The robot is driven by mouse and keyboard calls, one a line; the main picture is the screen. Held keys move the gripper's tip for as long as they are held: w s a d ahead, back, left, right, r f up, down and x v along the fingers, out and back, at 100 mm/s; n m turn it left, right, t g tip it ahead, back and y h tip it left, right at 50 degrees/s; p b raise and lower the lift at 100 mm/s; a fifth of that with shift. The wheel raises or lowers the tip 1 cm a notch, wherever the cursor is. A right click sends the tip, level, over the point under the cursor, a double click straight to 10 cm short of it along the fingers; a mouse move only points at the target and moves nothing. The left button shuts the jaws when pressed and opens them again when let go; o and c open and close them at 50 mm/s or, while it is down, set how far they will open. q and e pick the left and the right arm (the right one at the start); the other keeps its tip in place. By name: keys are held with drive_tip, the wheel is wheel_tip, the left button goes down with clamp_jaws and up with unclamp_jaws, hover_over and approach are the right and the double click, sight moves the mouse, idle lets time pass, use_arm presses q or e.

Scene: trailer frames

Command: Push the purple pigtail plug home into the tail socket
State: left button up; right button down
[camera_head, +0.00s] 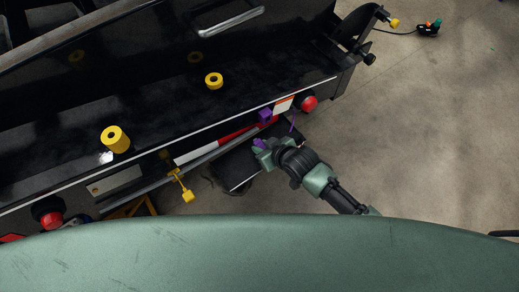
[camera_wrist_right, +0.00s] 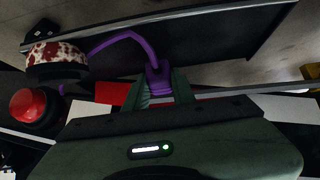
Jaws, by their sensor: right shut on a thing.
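My right gripper (camera_head: 259,149) is shut on the purple plug (camera_head: 259,143), below and apart from the trailer's rear edge in the head view. In the right wrist view the plug (camera_wrist_right: 158,77) sits between the green fingertips (camera_wrist_right: 160,88), with its purple cable (camera_wrist_right: 122,35) arching up and left. A purple block (camera_head: 265,115), apparently the tail socket, is on the trailer's rear face, up and right of the plug, with a visible gap between them. The purple cable also hangs near the red lamp in the head view (camera_head: 293,122). I cannot make out the socket's opening. My left gripper is not in view.
A round red lamp (camera_head: 309,103) is right of the purple block; another red lamp (camera_head: 50,218) is at the left. A red-and-white bar (camera_head: 215,147) runs along the rear. Yellow rings (camera_head: 115,139) (camera_head: 214,81) stand on the black deck. Concrete floor (camera_head: 430,150) at right is open.

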drive_tip(key=d+r+p, duration=0.6)
drive_tip(key=d+p, duration=0.1)
drive_tip(key=p, duration=0.1)
drive_tip(key=w+a, duration=0.1)
drive_tip(key=w, duration=0.1)
drive_tip(key=w+a+b, duration=0.1)
drive_tip(key=shift+w+a, duration=0.2)
drive_tip(key=shift+w, duration=0.2)
drive_tip(key=shift+p, duration=0.6)
idle(1.4)
drive_tip(key=shift+w+a, duration=0.35)
drive_tip(key=shift+w, duration=0.2)
idle(0.6)
drive_tip(key=c, duration=1.1)
unclamp_jaws()
